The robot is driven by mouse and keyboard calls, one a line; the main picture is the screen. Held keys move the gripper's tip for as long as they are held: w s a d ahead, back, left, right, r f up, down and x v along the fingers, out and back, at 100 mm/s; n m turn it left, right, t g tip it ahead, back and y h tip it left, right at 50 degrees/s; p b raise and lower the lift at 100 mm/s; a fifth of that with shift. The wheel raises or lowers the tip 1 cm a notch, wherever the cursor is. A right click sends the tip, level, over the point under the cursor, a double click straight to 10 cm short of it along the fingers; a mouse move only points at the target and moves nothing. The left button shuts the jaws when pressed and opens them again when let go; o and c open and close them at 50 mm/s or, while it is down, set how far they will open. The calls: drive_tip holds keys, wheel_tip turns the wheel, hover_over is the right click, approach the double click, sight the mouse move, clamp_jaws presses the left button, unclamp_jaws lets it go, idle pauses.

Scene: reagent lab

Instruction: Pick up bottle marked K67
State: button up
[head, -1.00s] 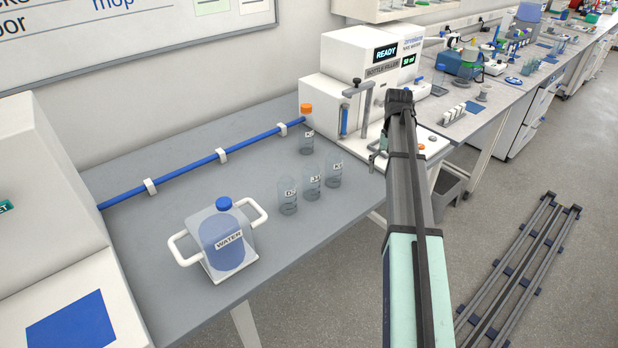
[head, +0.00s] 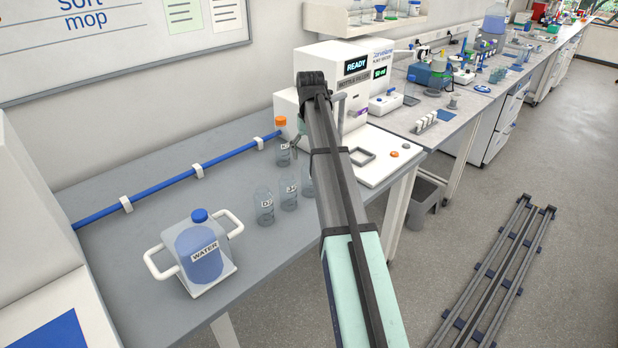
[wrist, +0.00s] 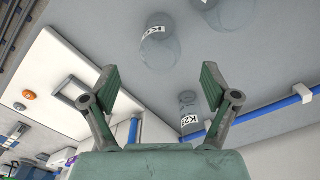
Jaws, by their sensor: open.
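My gripper (wrist: 159,78) is open and empty in the wrist view, its two fingers spread wide. A clear bottle (wrist: 160,48) with a label starting with K stands beyond the fingertips, near the middle. Another K-labelled bottle (wrist: 188,101) shows near the right finger; its label seems to begin K2. I cannot read K67 for certain on either. A front-row bottle (head: 307,182) is partly hidden by my arm, which also hides most of the gripper.
Bottles labelled D (head: 264,207) and J (head: 289,192) stand close by in the front row. A water jug (head: 200,255) is at the front left. A blue pipe (head: 165,183) runs along the back to the bottle filler (head: 335,85) at the right.

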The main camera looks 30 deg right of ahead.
sight(310, 178)
drive_tip(key=shift+f+p, duration=1.55)
drive_tip(key=shift+f, duration=3.3)
drive_tip(key=c, duration=1.2)
